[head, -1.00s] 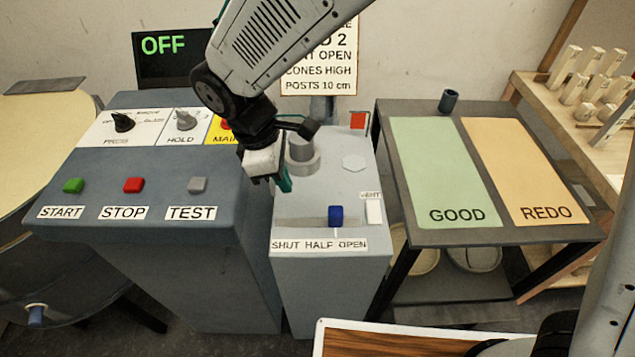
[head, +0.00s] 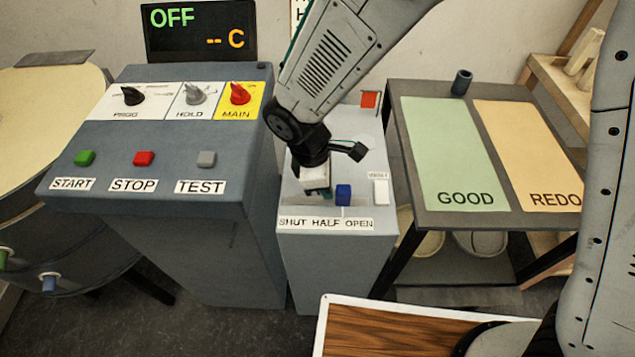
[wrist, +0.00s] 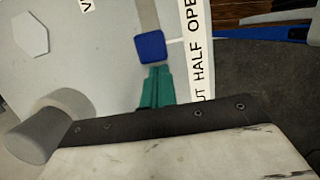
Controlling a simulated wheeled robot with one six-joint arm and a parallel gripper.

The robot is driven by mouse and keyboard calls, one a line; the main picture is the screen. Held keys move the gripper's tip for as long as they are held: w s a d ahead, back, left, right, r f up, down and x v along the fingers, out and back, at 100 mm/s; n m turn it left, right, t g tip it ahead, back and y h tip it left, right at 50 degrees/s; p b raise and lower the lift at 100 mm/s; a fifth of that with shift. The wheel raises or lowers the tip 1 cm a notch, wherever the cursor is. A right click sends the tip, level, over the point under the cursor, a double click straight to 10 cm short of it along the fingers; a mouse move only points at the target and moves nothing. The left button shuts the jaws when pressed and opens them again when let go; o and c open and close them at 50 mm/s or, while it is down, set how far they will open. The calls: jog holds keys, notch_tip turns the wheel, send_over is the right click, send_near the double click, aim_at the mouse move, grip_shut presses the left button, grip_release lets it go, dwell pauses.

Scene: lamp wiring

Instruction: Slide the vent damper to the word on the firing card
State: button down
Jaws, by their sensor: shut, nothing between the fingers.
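The blue damper knob (head: 343,194) sits in its slot on the grey vent box. In the wrist view the knob (wrist: 151,47) and its white pointer line lie between the words HALF and OPEN on the label (head: 325,224). My gripper (head: 327,195) is shut and empty, low beside the knob on its SHUT side. In the wrist view the green fingertips (wrist: 158,72) are right against or just short of the knob; I cannot tell if they touch. The firing card (head: 296,14) is almost wholly hidden by my arm and the frame edge.
A control panel (head: 160,185) with START, STOP and TEST buttons stands left; its display (head: 200,32) reads OFF. The GOOD and REDO table (head: 470,217) is at right. A grey round post (wrist: 45,127) rises close to my gripper in the wrist view.

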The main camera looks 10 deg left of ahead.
jog(key=shift+w+d, duration=0.15)
jog(key=shift+d, duration=1.15)
jog(key=shift+w+d, duration=0.15)
jog(key=shift+d, duration=1.15)
jog(key=a, duration=0.4)
jog(key=shift+s+a, duration=0.15)
jog(key=shift+s, duration=0.05)
jog(key=v, duration=1)
